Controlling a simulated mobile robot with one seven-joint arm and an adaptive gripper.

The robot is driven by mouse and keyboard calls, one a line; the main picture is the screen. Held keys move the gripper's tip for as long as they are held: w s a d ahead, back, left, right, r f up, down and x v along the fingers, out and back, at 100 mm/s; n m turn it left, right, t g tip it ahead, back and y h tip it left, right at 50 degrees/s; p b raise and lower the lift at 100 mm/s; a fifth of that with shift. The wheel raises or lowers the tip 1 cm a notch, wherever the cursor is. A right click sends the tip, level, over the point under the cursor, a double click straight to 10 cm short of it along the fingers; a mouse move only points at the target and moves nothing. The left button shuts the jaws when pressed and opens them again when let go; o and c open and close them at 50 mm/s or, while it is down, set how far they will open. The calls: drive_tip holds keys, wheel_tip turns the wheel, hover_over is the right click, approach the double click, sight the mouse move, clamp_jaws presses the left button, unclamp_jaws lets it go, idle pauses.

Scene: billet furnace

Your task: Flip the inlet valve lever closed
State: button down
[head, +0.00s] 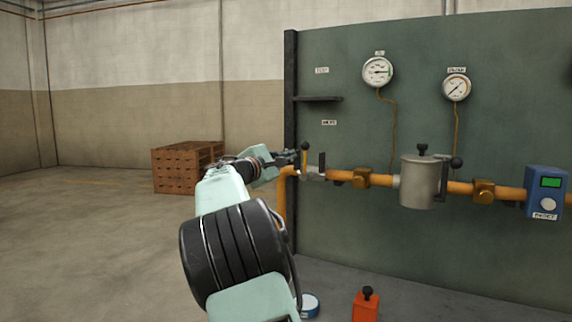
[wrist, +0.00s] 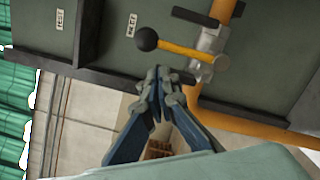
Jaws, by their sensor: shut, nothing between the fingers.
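The inlet valve (head: 312,172) is a grey body on the orange pipe, near the panel's left edge. Its yellow lever (head: 305,158) stands upright, square to the pipe, with a black ball knob (head: 305,146) on top. In the wrist view the lever (wrist: 185,50) points left from the valve body (wrist: 211,50), ending in the knob (wrist: 147,38). My gripper (head: 298,157) is shut and empty, just left of the lever in the head view. In the wrist view its fingertips (wrist: 158,74) are below the knob; I cannot tell whether they touch the lever.
Dark upright plates stand beside the valve, one (head: 322,161) right of the lever. A small shelf (head: 318,98) projects from the panel above. A grey canister (head: 420,180) and blue meter (head: 545,192) sit along the pipe.

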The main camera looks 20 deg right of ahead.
drive_tip(key=w+a+f+v, duration=0.1)
drive_tip(key=v, duration=0.9)
drive_tip(key=shift+a+b, duration=0.2)
drive_tip(key=shift+b, duration=0.1)
drive_tip(key=shift+d+f, duration=0.1)
drive_tip(key=shift+f, duration=0.05)
